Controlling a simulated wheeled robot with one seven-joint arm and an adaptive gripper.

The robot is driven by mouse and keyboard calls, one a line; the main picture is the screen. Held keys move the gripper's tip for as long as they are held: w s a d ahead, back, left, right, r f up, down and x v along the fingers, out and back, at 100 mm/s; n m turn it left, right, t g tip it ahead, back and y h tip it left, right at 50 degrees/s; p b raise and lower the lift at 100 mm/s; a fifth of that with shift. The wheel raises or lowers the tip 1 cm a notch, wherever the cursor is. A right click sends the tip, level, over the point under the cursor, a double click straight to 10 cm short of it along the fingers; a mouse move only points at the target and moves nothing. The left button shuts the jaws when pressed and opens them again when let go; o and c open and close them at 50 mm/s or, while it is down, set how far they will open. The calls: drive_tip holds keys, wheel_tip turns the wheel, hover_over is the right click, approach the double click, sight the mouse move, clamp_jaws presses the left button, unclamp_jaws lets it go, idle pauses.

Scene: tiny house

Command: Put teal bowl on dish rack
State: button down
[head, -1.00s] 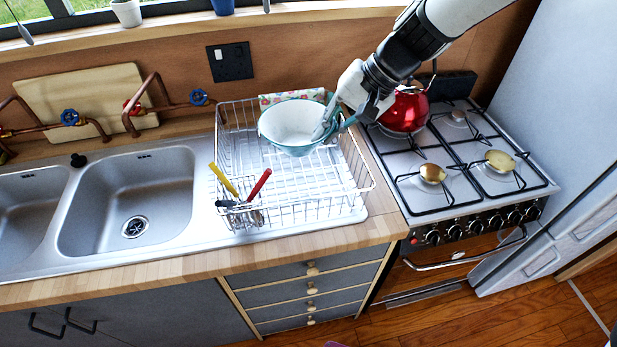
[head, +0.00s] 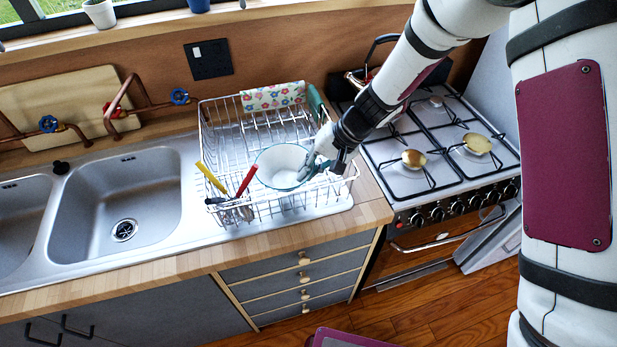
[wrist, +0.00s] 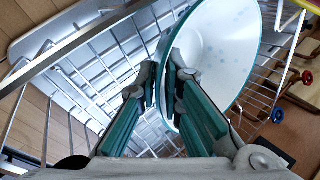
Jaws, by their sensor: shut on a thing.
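The teal bowl (head: 281,167), white inside with a teal rim, is at the front right part of the white wire dish rack (head: 222,141), within its outline. My gripper (head: 318,163) is shut on the bowl's right edge. In the wrist view the bowl (wrist: 215,50) tilts at the upper right, and my gripper (wrist: 168,100) has its wall between the fingers. The rack's wires (wrist: 85,70) show below and beside it. I cannot tell whether the bowl's underside touches the rack floor.
Utensils with red and yellow handles (head: 229,183) stand in the rack's front left corner, close to the bowl. A flowered cloth (head: 273,96) hangs at the back. The sink (head: 118,205) is left, the stove (head: 440,150) right with a kettle behind my arm.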

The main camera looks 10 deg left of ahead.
drive_tip(key=shift+f, duration=1.45)
drive_tip(key=c, duration=1.7)
unclamp_jaws()
drive_tip(key=s+d+r+t+h+b, duration=0.1)
drive_tip(key=s+d+r, duration=0.2)
drive_tip(key=d+r, duration=0.75)
drive_tip(key=s+d+r+t+h, duration=0.15)
drive_tip(key=d+r, duration=0.55)
drive_tip(key=r, duration=0.7)
drive_tip(key=s+d+r+t+h, duration=0.1)
drive_tip(key=s+d+r, duration=0.1)
drive_tip(key=s+d, duration=0.2)
drive_tip(key=s+d+r+m+t+h, duration=0.1)
drive_tip(key=s+d+r, duration=0.2)
drive_tip(key=s+d, duration=0.2)
drive_tip(key=s+d+r+t+h, duration=0.2)
drive_tip(key=s+d, duration=0.3)
drive_tip(key=shift+s+d+r+m, duration=0.1)
drive_tip(key=shift+s+r+m, duration=0.05)
drive_tip(key=shift+s+m, duration=0.25)
